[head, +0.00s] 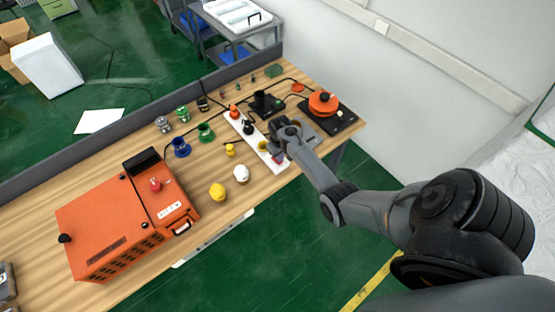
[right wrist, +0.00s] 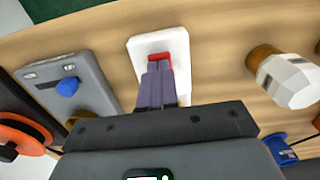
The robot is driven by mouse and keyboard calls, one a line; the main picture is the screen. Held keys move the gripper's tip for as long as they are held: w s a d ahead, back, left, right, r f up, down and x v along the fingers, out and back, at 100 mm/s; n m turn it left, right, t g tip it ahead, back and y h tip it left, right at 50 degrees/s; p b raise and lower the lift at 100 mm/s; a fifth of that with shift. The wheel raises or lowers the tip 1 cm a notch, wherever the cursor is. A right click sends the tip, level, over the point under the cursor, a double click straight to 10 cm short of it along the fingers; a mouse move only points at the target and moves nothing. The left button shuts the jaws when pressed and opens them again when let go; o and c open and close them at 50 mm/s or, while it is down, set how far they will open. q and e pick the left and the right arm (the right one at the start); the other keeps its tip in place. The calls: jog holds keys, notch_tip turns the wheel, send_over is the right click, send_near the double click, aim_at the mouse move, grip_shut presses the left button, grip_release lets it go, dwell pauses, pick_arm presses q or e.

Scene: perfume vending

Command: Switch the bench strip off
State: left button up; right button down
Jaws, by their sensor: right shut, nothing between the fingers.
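The white bench strip (head: 254,138) lies on the wooden bench, with plugs along it. My right gripper (head: 281,153) is over its near end and hides part of it. In the right wrist view the strip's end (right wrist: 146,48) carries a red rocker switch (right wrist: 159,57). My right gripper's fingers (right wrist: 157,70) are shut together with nothing between them. Their tips overlap the lower part of the switch; I cannot tell whether they touch it or which way the rocker is tilted. My left gripper is not in view.
A white faceted piece (right wrist: 293,82) and a grey box with a blue knob (right wrist: 75,85) flank the strip. An orange machine (head: 115,225) fills the bench's left. An orange round device (head: 323,102) sits at the right. Yellow (head: 217,192) and white (head: 241,173) pieces stand nearby.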

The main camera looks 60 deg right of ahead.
jog(key=shift+f+b, duration=0.5)
jog(key=shift+f, duration=0.3)
jog(key=shift+r, duration=0.15)
notch_tip(320, 180, up, 7)
jog(key=p, duration=0.8)
dwell(0.3)
jog(key=shift+s, duration=0.1)
